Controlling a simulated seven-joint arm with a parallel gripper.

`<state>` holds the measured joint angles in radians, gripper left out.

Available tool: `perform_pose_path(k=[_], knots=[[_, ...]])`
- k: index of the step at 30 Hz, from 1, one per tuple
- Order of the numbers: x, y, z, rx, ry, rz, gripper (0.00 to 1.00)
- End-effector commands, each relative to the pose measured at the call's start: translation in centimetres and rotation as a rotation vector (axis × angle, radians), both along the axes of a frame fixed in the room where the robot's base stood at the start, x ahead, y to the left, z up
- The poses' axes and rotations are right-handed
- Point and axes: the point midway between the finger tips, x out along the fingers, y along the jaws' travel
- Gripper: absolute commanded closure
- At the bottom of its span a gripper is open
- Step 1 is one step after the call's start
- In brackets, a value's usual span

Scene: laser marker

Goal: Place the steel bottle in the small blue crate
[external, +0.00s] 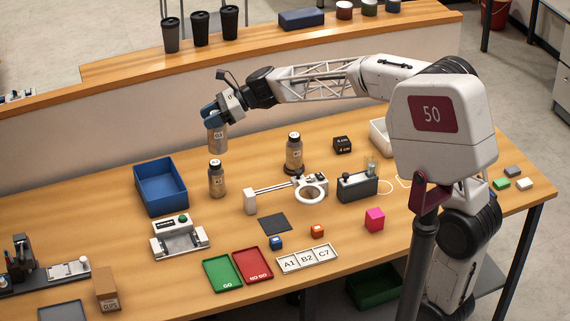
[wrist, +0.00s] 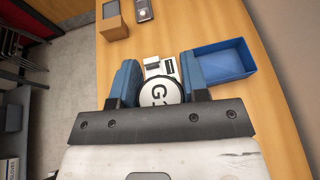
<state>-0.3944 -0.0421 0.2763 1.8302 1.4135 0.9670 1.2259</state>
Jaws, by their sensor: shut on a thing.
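My gripper (external: 212,112) is shut on a metallic-looking bottle (external: 217,138) and holds it upright above the table. In the wrist view its round pale lid (wrist: 159,93), marked with a G and a digit, sits between the blue fingers of my gripper (wrist: 160,88). The blue crate (external: 172,205) stands on the table to the left of the held bottle and looks empty. In the wrist view the crate (wrist: 224,64) lies to the right of the fingers.
A white and grey fixture (external: 180,239) stands in front of the crate. A clamp with a ring (external: 309,188) and a dark box device (external: 357,187) are to the right. Green (external: 222,273) and red (external: 253,265) trays lie near the front edge.

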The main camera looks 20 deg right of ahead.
Motion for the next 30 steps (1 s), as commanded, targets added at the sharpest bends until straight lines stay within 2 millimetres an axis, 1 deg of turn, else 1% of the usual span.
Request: perform_pose_path(k=[5,14,21,30], knots=[[1.6,1.1,-0.9,-0.001,0.001,0.007,0.99],[5.8,4.1,-3.3,-0.001,0.002,0.026,0.99],[9.2,6.7,-5.8,-0.001,0.001,0.044,0.99],[13.2,10.0,-9.5,-0.002,0.002,0.064,0.99]])
